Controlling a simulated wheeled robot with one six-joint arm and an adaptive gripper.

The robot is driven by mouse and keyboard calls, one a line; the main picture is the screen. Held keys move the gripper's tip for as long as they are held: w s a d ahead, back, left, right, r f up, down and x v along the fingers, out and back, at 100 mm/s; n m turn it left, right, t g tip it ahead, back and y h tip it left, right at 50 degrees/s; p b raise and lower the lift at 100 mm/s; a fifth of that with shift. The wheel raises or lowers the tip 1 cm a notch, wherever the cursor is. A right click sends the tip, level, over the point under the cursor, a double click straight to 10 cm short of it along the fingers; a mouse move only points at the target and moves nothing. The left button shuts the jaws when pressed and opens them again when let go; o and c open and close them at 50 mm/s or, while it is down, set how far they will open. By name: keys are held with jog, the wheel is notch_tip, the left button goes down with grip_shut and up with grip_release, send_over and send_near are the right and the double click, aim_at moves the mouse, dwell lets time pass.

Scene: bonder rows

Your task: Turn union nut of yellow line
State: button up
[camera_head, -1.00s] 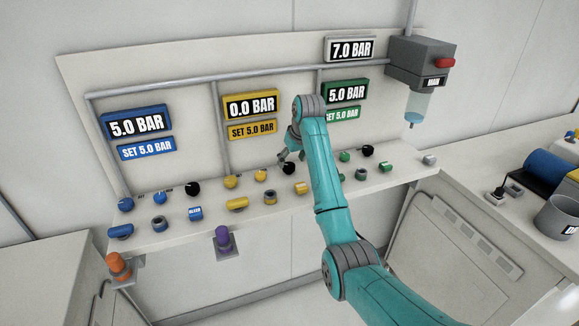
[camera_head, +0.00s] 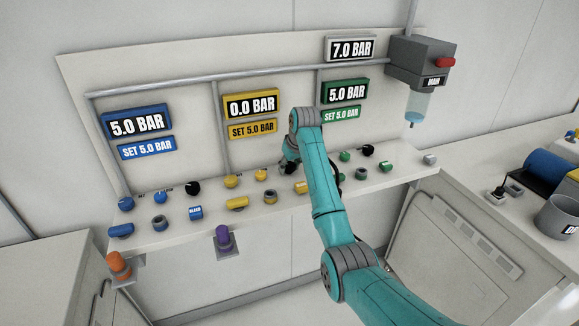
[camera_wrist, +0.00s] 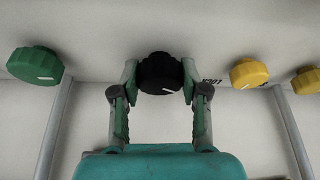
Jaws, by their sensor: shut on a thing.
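My gripper (camera_wrist: 159,75) is shut on a black round knob (camera_wrist: 160,72) with a white mark on its face, one finger on each side. In the head view my gripper (camera_head: 288,164) is at the back row of the yellow group, and my arm hides much of this spot. A grey ring-shaped nut (camera_head: 270,197) stands on the shelf in the yellow group, in front of and left of the gripper, apart from it. The yellow display (camera_head: 251,104) reads 0.0 BAR, above a yellow SET 5.0 BAR plate (camera_head: 252,129).
Yellow knobs (camera_wrist: 249,73) are right of the gripper in the wrist view; a green knob (camera_wrist: 35,66) is left. Blue-line fittings (camera_head: 160,222) stand left on the shelf. Blue (camera_head: 137,123) and green (camera_head: 345,91) displays read 5.0 BAR. Orange (camera_head: 119,267) and purple (camera_head: 223,240) parts hang at the shelf's front.

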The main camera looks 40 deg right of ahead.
jog(key=shift+m, duration=0.4)
jog(key=m+h, duration=0.1)
jog(key=m, duration=0.1)
jog(key=m+g, duration=0.1)
jog(key=m, duration=0.1)
jog(key=shift+a+m+h, duration=0.15)
jog(key=shift+m+h, duration=0.15)
jog(key=shift+h, duration=0.1)
jog(key=m+h, duration=0.1)
jog(key=m, duration=0.2)
jog(key=m+g, duration=0.1)
jog(key=m, duration=0.2)
jog(key=shift+w+g+h, duration=0.1)
jog(key=shift+g+h, duration=0.2)
jog(key=shift+h, duration=0.1)
jog(key=o, duration=1.1)
jog(key=shift+o, duration=0.2)
jog(key=v, duration=1.2)
